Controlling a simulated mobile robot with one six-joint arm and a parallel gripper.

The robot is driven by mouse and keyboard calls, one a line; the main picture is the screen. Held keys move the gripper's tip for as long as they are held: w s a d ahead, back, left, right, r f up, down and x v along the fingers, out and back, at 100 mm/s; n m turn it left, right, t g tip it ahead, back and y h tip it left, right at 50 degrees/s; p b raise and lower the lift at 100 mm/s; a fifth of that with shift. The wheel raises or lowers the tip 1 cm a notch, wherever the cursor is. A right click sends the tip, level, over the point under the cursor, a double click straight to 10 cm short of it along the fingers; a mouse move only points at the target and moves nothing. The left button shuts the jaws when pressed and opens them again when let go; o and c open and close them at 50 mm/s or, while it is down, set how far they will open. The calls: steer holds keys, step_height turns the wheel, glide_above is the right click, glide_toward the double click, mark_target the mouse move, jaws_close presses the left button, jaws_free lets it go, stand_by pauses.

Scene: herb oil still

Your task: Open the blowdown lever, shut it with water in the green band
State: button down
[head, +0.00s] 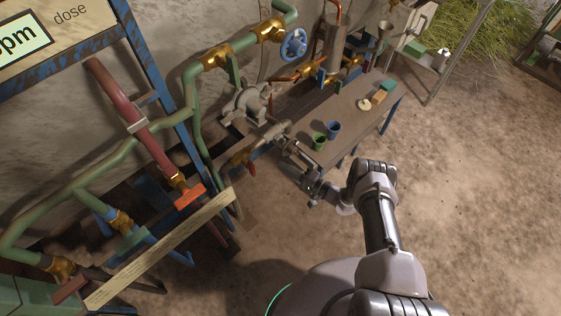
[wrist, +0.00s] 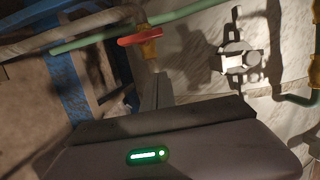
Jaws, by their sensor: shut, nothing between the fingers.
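A red lever (wrist: 140,38) on a brass valve (wrist: 151,52) shows at the top of the wrist view. My gripper (head: 284,143) is shut and empty, a short way right of that lever in the head view. In the wrist view its fingers (wrist: 158,90) point toward the lever, apparently apart from it. I cannot make out a water gauge or green band.
A grey pump-like body (head: 247,101) stands behind my gripper. A table (head: 350,118) with a green cup (head: 319,141) and a blue cup (head: 333,129) is close on the right. Pipes and an orange handle (head: 190,196) are at left. The floor at right is clear.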

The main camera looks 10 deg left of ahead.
mark_target(252, 169)
steer(key=a+b, duration=0.2)
steer(key=a, duration=0.6)
steer(key=shift+a, duration=0.35)
